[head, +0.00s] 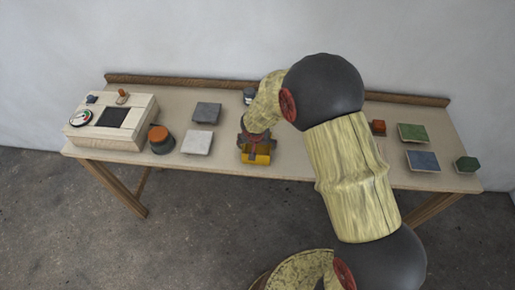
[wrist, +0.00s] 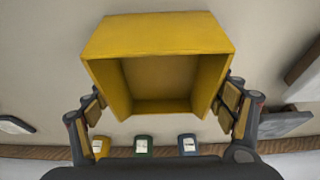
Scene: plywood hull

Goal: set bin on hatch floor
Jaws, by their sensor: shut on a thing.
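The yellow bin (head: 257,155) is a small open box near the middle of the table. It fills the upper middle of the wrist view (wrist: 160,35), its hollow side facing the camera. My gripper (wrist: 160,103) has a finger on each side of the bin and is shut on it. In the head view my gripper (head: 254,140) is partly hidden by my wrist. Whether the bin touches the table is unclear. A pale console (head: 133,133) at the table's left end has a dark square opening (head: 115,117) in its top, possibly the hatch; its floor looks dark.
An orange-topped round object (head: 160,139) stands beside the console. Dark grey (head: 207,112) and light grey (head: 197,142) square pieces lie between it and my gripper. Green (head: 412,133) and blue (head: 422,160) pieces are on the right. Small labelled containers (wrist: 144,145) line the back.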

